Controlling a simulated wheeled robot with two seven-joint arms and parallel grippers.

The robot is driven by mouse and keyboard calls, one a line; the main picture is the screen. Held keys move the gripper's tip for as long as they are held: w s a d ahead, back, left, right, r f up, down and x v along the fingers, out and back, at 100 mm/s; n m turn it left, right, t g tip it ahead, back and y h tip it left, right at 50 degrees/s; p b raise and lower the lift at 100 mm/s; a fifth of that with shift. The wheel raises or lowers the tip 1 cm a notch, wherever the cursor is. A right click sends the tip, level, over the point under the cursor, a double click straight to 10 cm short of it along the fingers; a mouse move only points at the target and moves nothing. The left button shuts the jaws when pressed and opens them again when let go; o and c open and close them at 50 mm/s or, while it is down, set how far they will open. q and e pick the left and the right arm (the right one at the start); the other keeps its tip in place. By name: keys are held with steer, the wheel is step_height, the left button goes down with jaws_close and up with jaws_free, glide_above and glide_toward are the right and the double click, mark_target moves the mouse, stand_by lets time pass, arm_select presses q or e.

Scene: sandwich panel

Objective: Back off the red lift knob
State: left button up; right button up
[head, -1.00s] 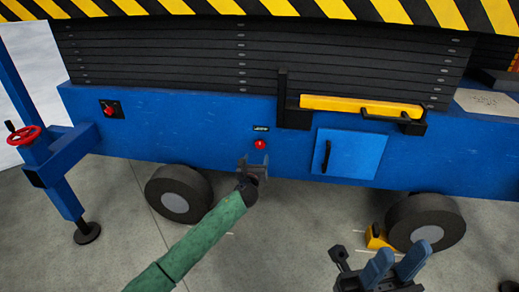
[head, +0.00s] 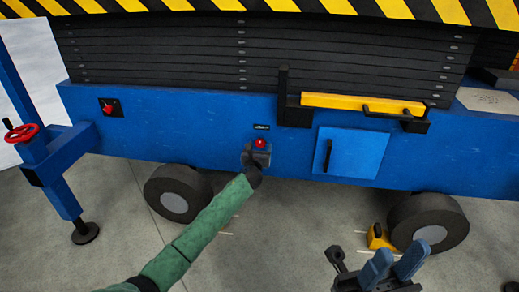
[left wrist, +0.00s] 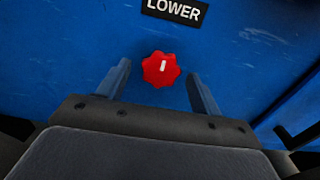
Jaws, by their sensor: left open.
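A red lobed knob (head: 260,143) with a white pointer mark sits on the blue side panel of the machine. In the left wrist view the knob (left wrist: 161,69) is under a black label reading LOWER (left wrist: 175,11). My left gripper (head: 257,151) is at the knob, just below it in the head view. Its two fingers (left wrist: 159,72) are open on either side of the knob, with a gap on each side. My right gripper (head: 400,254), with blue fingers apart, is open and empty at the lower right, over the floor.
Another red knob (head: 107,107) is on a black plate at the left of the panel. A red handwheel (head: 22,134) is on the left outrigger. A blue door (head: 348,153) and a yellow bar (head: 360,104) are right of the knob. A yellow wheel chock (head: 378,238) stands by the right wheel.

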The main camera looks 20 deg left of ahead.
arm_select(q)
steer(key=c, duration=1)
steer(key=shift+o, duration=0.2)
